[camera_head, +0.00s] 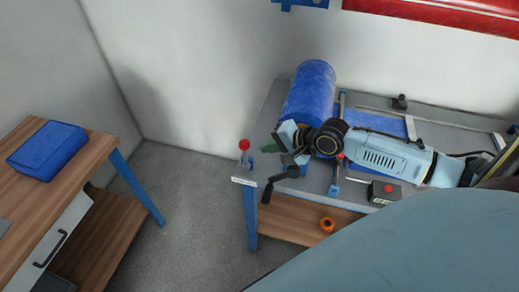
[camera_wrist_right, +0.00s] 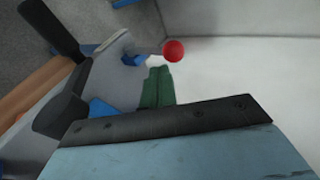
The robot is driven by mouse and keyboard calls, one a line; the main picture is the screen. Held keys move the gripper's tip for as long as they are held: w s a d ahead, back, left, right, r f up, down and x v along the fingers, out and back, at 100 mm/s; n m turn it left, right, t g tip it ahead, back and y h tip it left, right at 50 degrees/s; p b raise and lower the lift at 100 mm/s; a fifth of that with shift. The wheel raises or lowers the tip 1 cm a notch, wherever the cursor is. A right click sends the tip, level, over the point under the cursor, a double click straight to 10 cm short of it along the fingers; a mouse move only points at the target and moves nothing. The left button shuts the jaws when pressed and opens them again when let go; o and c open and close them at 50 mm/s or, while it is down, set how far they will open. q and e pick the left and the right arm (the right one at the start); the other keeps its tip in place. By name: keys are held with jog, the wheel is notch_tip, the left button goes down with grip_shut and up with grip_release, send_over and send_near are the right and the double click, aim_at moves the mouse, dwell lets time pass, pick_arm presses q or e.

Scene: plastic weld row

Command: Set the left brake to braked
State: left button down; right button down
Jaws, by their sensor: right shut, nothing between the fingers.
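The lever with a red ball knob (camera_head: 244,146) stands at the left front corner of the grey bench, beside a small blue bracket. It looks roughly upright. Its red ball (camera_wrist_right: 174,51) also shows in the right wrist view, apart from my gripper. My right gripper (camera_head: 279,139) is shut and empty, to the right of the lever. My left gripper is not in view.
A blue roll (camera_head: 310,91) lies on the bench (camera_head: 455,135). A black crank (camera_head: 267,189) sticks out at the front edge. A control box with a red button (camera_head: 384,191) stands to the right. A wooden table with a blue box (camera_head: 47,150) is at left, with open floor between.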

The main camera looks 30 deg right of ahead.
aim_at(245, 156)
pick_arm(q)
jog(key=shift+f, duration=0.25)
pick_arm(e)
jog(key=x, duration=0.3)
jog(key=shift+w+a+f, duration=0.15)
jog(key=shift+w+f, duration=0.1)
